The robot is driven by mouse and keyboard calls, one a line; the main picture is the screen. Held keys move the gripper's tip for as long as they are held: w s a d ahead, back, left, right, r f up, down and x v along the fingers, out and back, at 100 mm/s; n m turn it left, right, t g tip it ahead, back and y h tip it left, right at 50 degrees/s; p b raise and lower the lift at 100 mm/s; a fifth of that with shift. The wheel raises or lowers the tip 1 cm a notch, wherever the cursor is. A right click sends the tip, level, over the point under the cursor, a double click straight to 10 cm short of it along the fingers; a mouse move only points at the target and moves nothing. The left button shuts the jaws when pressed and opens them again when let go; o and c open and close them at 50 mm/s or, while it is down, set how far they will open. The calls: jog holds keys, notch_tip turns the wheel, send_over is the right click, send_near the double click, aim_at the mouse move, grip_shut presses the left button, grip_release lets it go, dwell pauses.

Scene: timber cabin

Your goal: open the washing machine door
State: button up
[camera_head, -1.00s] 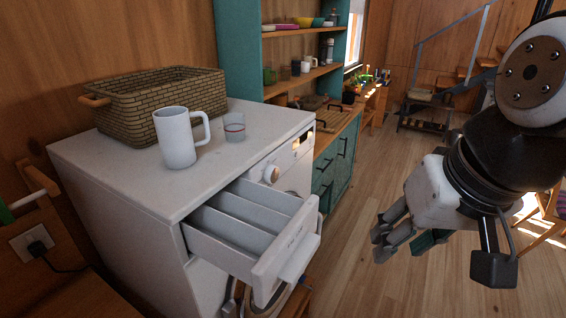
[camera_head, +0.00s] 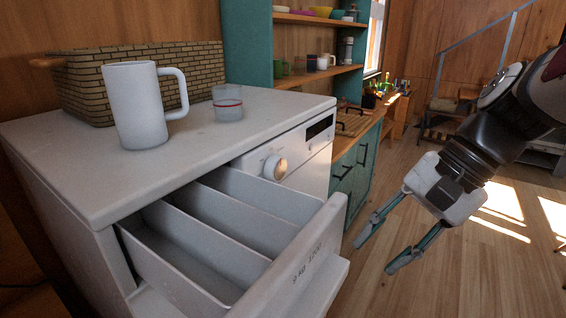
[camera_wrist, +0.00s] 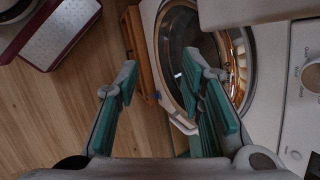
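The white washing machine (camera_head: 60,165) stands at the left in the head view, its detergent drawer (camera_head: 300,265) pulled out. The drawer hides the round door there. In the wrist view the door (camera_wrist: 178,48) shows as a glass porthole with a shiny ring, partly covered by a finger. I cannot tell whether it is fully closed. My gripper (camera_head: 376,256) is open and empty, right of the machine and apart from the drawer. In the wrist view my gripper (camera_wrist: 160,82) has its teal-padded fingers spread, the right one overlapping the door; contact cannot be told.
A white mug (camera_head: 137,105), a glass (camera_head: 227,103) and a wicker basket (camera_head: 140,75) stand on the machine. The dial (camera_head: 275,168) is behind the drawer. A teal cabinet (camera_head: 361,170) stands beyond. The wooden floor (camera_head: 440,270) at the right has free room.

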jog(key=w+d+f+m+t+y+b, duration=0.25)
jog(key=w+d+f+m+b, duration=0.25)
jog(key=w+f+b, duration=0.4)
jog(key=w+d+f+m+t+y+b, duration=0.2)
jog(key=w+d+f+m+y+b, duration=0.25)
jog(key=w+f+b, duration=0.45)
jog(key=w+d+f+m+t+y+b, duration=0.3)
jog(key=w+d+f+m+b, duration=0.25)
jog(key=f+b, duration=0.4)
jog(key=shift+n+g, duration=0.25)
jog(key=shift+n, duration=0.05)
jog(key=b+x, duration=0.1)
jog(key=x, duration=0.8)
jog(key=f+b+x, duration=0.1)
jog(key=x, duration=0.3)
jog(key=shift+w+a+b, duration=0.2)
jog(key=shift+b, duration=0.15)
grip_shut()
